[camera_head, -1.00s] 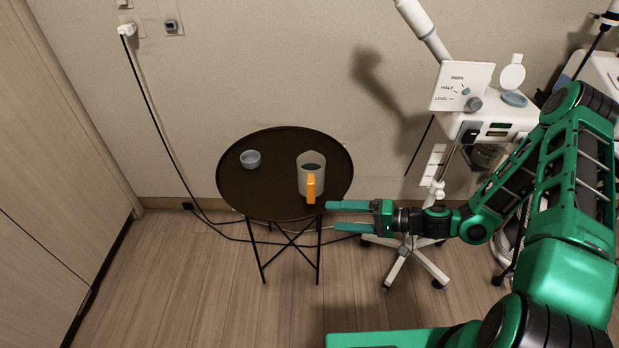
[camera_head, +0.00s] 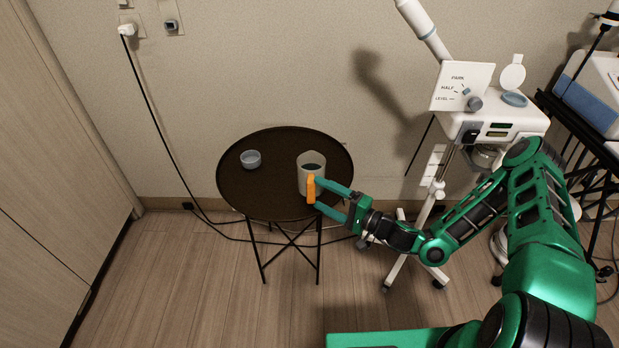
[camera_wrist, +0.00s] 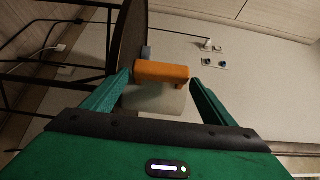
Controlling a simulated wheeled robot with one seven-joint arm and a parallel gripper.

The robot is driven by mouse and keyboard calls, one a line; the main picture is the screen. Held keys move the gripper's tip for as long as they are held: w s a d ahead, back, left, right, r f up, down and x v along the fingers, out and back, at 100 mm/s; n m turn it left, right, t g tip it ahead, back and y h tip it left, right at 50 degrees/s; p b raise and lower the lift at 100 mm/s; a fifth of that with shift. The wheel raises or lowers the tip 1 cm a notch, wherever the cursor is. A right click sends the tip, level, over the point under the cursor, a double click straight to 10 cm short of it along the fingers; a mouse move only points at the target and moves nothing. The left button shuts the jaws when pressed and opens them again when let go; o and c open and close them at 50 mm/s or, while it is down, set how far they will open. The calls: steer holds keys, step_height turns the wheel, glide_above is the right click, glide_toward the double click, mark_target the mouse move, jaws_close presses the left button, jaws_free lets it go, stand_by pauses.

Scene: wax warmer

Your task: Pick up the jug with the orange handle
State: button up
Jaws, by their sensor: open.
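The jug (camera_head: 308,166) is a pale, translucent vessel with an orange handle (camera_head: 311,189), standing upright on the right part of a round dark table (camera_head: 256,203). Its handle faces my gripper. My gripper (camera_head: 333,194) is open, with its fingertips close to the handle, one on each side of it in the head view. In the wrist view the orange handle (camera_wrist: 161,72) lies between the tips of my two green fingers, and the jug body (camera_wrist: 155,101) shows behind it. I cannot tell whether a finger touches it. The jaws hold nothing.
A small grey bowl (camera_head: 251,159) stands on the table, left of the jug. A white wheeled stand (camera_head: 492,122) with a dial panel is to the right. A black cable (camera_head: 155,115) runs from the wall outlet to the floor.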

mark_target(309, 188)
steer(key=shift+x, duration=2.95)
steer(key=c, duration=1.7)
steer(key=shift+c, duration=0.2)
steer(key=shift+d, duration=0.1)
step_height(309, 188, up, 28)
steer(key=o, duration=1.1)
steer(key=c, duration=0.9)
